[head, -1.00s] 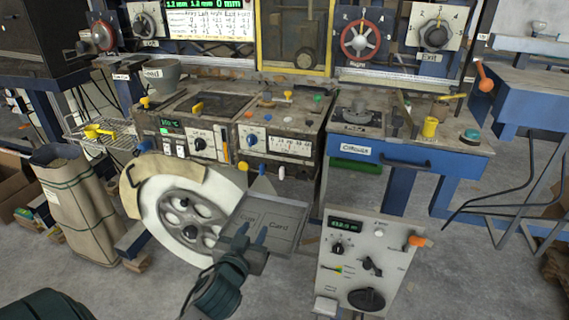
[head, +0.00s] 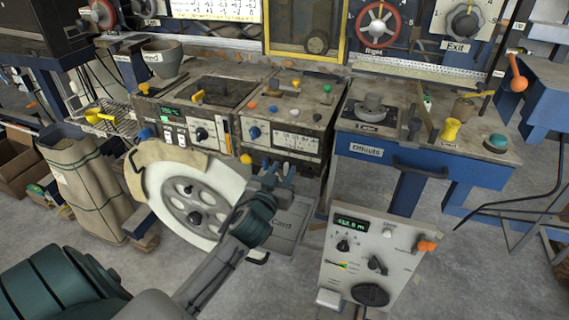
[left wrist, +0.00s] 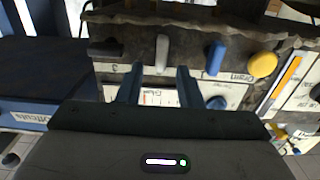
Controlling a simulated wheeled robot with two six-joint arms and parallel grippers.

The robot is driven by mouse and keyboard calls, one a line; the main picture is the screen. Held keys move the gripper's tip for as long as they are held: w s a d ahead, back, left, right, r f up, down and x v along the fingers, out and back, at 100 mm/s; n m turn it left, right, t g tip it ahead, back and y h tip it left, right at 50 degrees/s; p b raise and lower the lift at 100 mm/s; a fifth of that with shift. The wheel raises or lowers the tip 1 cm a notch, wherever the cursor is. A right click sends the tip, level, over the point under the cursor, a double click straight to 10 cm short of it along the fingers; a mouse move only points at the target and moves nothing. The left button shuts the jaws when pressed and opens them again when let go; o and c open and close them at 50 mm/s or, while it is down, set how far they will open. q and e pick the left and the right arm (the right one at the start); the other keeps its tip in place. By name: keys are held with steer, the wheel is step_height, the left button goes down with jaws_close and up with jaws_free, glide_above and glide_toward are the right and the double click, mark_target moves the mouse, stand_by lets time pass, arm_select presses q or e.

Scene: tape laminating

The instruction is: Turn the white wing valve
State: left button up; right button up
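The white wing valve (left wrist: 162,53) is a pale upright handle on the machine's front edge in the left wrist view, which is turned upside down. My left gripper (left wrist: 159,72) is open there, its two fingers apart, with the valve seen between and just past the tips. Whether they touch it is unclear. In the head view my left gripper (head: 279,168) is at the front of the right-hand machine and hides the valve. A blue wing handle (left wrist: 214,58) is beside the white one, then a yellow knob (left wrist: 262,65). My right gripper is not in view.
A large white wheel (head: 192,197) stands left of my left forearm. A grey tray (head: 292,222) lies below the gripper. A grey control box (head: 372,262) stands to the right. The blue offcuts bench (head: 420,160) adjoins the machine.

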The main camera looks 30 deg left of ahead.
arm_select(q)
steer(key=shift+x, duration=0.85)
steer(key=shift+c, duration=0.2)
steer(key=shift+r, duration=0.1)
jaws_close()
